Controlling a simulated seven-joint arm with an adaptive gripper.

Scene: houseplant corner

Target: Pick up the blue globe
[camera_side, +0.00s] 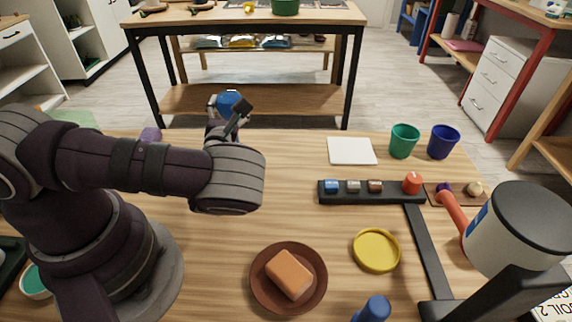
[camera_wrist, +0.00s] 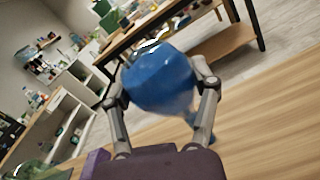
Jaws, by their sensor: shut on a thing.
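The blue globe (camera_wrist: 158,78) is a rounded, glossy blue body with a paler, partly see-through lower end in the wrist view. My gripper (camera_wrist: 160,92) is shut on it, with one finger on each side. In the side view the globe (camera_side: 229,101) shows at the far edge of the table, between the fingers of my gripper (camera_side: 230,108). My wrist and forearm hide part of the gripper there. The globe looks raised above the table, but how high I cannot tell.
On the table are a brown saucer (camera_side: 258,291) with an orange block (camera_side: 289,274), a yellow dish (camera_side: 376,251), a black rack (camera_side: 340,196), a white pad (camera_side: 351,151), a green pot (camera_side: 404,141), a blue pot (camera_side: 443,142) and a watering can (camera_side: 515,235). The middle is fairly clear.

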